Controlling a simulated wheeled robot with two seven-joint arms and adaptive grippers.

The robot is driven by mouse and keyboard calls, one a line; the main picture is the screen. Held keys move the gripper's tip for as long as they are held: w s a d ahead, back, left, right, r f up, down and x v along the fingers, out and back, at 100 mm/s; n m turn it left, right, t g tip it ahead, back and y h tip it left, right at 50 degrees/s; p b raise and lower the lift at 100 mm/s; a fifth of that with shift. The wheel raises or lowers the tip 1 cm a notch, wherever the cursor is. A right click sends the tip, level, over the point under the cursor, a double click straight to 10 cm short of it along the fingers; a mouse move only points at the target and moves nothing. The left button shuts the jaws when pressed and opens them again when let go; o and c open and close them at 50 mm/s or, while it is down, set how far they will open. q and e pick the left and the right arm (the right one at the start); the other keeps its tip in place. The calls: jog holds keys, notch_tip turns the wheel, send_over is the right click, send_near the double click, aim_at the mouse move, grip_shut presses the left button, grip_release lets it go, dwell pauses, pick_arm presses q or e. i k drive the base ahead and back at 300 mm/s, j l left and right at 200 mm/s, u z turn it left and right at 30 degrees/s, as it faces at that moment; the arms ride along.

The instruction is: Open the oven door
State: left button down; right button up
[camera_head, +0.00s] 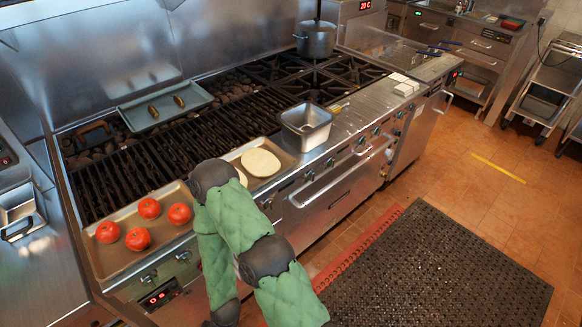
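The oven door (338,198) is a steel front panel on the range, right of my arm in the head view. It has a long horizontal bar handle (352,170) near its top and looks shut. One green padded arm of mine stands in front of the range, folded, with its far part pointing down to the bottom edge. It hides part of the range front left of the door. I cannot tell which arm it is. Neither gripper shows in the view, and nothing visible touches the door handle.
A tray of red tomatoes (138,239), a tray with pale flat rounds (261,162) and a steel pan (306,126) sit along the range's front edge. A pot (316,39) stands at the back. A dark rubber mat (440,270) covers the floor before the range.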

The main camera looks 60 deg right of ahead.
aim_at(308, 212)
jog(key=z, duration=2.45)
